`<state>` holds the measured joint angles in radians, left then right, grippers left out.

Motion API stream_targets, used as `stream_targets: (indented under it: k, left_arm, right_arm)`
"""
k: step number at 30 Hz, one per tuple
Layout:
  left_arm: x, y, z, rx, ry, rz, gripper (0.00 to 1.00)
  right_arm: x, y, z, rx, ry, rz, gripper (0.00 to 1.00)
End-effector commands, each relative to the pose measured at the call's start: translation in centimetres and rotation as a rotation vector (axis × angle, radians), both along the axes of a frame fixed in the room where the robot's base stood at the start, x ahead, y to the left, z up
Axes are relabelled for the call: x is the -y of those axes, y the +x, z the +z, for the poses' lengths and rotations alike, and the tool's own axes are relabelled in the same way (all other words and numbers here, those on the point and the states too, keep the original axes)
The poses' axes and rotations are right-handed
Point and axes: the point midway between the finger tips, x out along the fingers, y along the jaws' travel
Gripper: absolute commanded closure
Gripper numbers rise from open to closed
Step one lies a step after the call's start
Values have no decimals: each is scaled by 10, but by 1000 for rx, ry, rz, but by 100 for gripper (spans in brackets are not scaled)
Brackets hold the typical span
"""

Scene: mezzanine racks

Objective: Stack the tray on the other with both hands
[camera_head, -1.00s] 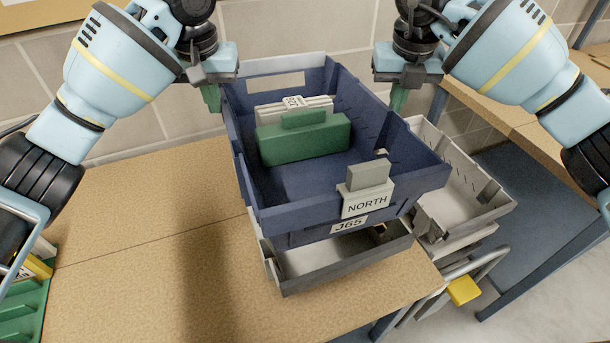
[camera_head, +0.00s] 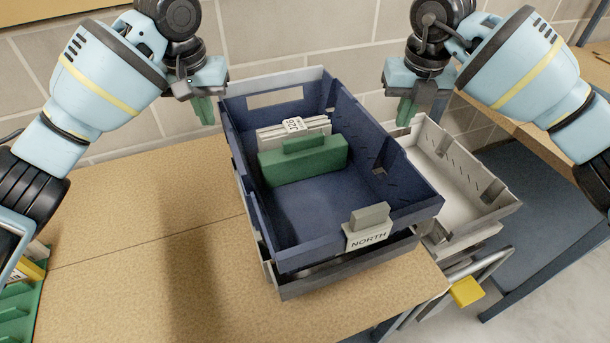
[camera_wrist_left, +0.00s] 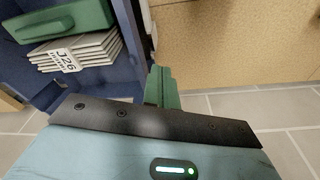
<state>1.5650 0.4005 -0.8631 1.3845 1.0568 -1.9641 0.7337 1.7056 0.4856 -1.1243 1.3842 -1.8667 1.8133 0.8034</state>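The blue tray (camera_head: 320,195) sits on a grey tray (camera_head: 345,268) on the bench, nearly covering it; I cannot tell whether it is fully seated. The blue tray holds a green block (camera_head: 303,163) and grey-white plates (camera_head: 290,131), and bears a NORTH label (camera_head: 368,237). My left gripper (camera_head: 205,110) is beside its left wall, apart from it, with green fingers close together and empty. In the left wrist view the fingers (camera_wrist_left: 163,87) show just outside the tray wall. My right gripper (camera_head: 404,110) is off the right wall, its fingers looking together and empty.
Another light grey tray (camera_head: 455,185) stands to the right, close to the stack. A metal handle with a yellow block (camera_head: 466,291) is below it. A green rack (camera_head: 20,310) stands at the left edge. The bench (camera_head: 130,240) is clear left of the stack.

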Motion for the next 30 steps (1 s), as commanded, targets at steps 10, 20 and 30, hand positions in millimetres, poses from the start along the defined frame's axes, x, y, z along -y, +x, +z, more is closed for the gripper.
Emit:
stream_targets:
  k: [10,20,30]
  left_arm:
    - [-5,0,-1,-2,3,5,78]
    - [-6,0,-2,-3,4,7,78]
    - [-6,-3,30,3,5,7,78]
  right_arm:
    - [5,0,-2,-2,-2,-4,92]
    - [6,0,-2,-3,-4,-6,78]
    - [6,0,-2,-3,-4,-6,78]
